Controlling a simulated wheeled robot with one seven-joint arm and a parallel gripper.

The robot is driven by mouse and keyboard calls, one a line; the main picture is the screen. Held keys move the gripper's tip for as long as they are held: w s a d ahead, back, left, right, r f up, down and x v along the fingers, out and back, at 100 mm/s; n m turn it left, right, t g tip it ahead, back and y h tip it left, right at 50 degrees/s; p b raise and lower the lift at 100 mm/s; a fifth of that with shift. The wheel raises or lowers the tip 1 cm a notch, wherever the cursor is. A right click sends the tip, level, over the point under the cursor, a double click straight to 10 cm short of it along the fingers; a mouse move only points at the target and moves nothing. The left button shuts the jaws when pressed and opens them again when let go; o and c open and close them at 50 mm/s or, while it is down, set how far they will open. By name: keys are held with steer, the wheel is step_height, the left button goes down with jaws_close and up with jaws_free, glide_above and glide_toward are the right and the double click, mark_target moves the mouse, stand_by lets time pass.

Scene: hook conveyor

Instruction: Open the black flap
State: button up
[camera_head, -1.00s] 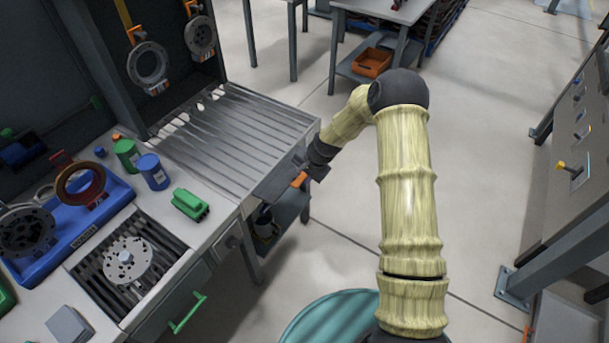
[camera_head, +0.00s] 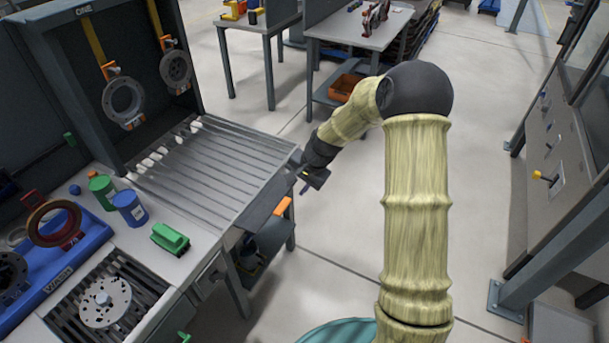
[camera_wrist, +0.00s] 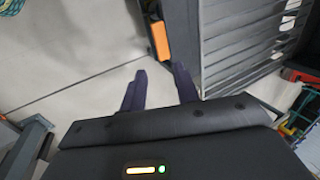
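The black flap (camera_head: 264,205) is a dark panel at the near right end of the slatted metal table. An orange handle (camera_head: 283,206) sits at its outer edge. In the wrist view the flap (camera_wrist: 180,22) and its orange handle (camera_wrist: 159,38) are at the top centre, ahead of the fingers. My gripper (camera_head: 304,187) is just above and right of the handle in the head view, apart from it. In the wrist view my gripper's two dark fingers (camera_wrist: 160,84) are spread with only floor between them. I cannot tell the flap's exact angle.
The slatted table (camera_head: 215,165) stands left, with hanging rings (camera_head: 123,100) behind it. Green and blue containers (camera_head: 130,208) and a blue tray (camera_head: 75,255) are on the bench. A control cabinet (camera_head: 555,130) stands right. The floor (camera_head: 340,230) beside the flap is clear.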

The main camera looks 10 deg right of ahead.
steer(key=v, duration=0.5)
steer(key=shift+r, duration=0.2)
steer(key=shift+c, duration=0.4)
steer(key=shift+s, duration=0.15)
steer(key=c, duration=0.4)
steer(key=shift+s+d+r, duration=0.1)
steer(key=shift+s+r, duration=0.05)
steer(key=shift+s, duration=0.15)
jaws_close()
steer(key=s+d+r+n+h, duration=0.2)
steer(key=s+n, duration=0.1)
steer(key=s, duration=0.8)
steer(key=s+d+r+n+h, duration=0.1)
steer(key=s+d+r+n, duration=0.1)
steer(key=s, duration=0.9)
steer(key=shift+s+d+r+n+h, duration=0.15)
steer(key=shift+s+d+n+h, duration=0.2)
steer(key=shift+d+n, duration=0.65)
steer(key=shift+a, duration=0.2)
